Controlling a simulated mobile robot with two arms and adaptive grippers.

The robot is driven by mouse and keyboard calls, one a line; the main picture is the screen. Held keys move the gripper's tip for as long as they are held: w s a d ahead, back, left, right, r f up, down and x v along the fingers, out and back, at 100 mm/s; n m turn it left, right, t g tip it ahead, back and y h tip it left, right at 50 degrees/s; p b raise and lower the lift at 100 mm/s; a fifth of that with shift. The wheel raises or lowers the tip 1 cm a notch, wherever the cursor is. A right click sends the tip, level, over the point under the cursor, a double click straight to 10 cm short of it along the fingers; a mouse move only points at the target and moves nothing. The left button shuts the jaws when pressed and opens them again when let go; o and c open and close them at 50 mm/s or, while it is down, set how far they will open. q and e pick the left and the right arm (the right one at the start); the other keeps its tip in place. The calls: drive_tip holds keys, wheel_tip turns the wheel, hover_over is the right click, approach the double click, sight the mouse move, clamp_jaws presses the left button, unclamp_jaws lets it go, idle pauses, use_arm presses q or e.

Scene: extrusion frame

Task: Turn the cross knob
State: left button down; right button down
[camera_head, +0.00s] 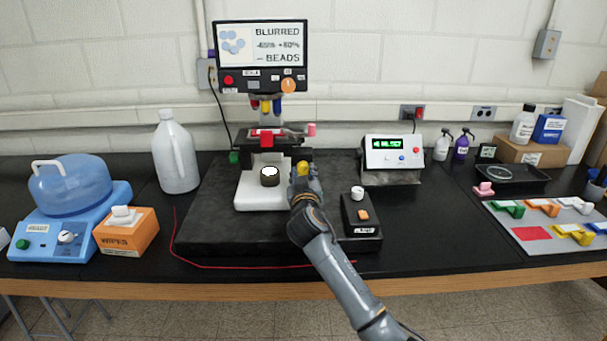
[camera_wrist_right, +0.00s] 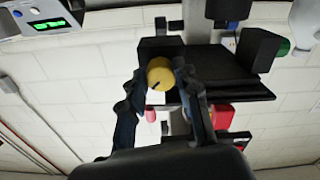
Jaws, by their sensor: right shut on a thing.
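A yellow knob (camera_head: 302,168) sits at the right side of the microscope's stage. In the right wrist view the yellow knob (camera_wrist_right: 160,72) has a dark mark on its face and sits between my two fingers. My right gripper (camera_head: 303,182) is shut on it, its arm coming up from the lower right; the right gripper also shows in the wrist view (camera_wrist_right: 162,85). The microscope (camera_head: 262,190) stands upright on a black base plate (camera_head: 215,232). My left gripper is out of view.
A screen (camera_head: 262,57) above the microscope reads "BLURRED" and "BEADS". A dark control box (camera_head: 361,222) stands right of my gripper, with a display box (camera_head: 394,158) behind it. A white jug (camera_head: 174,155) and a blue water bath (camera_head: 70,205) stand left.

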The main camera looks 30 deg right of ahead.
drive_tip(key=n+p, duration=0.1)
drive_tip(key=n, duration=0.3)
drive_tip(key=n+p, duration=0.2)
drive_tip(key=n, duration=0.1)
drive_tip(key=shift+r+n, duration=0.15)
drive_tip(key=shift+n, duration=0.25)
drive_tip(key=n+p, duration=0.2)
drive_tip(key=n, duration=0.2)
drive_tip(key=shift+n+p, duration=0.8)
drive_tip(key=shift+n, duration=1.2)
drive_tip(key=c, duration=1)
unclamp_jaws()
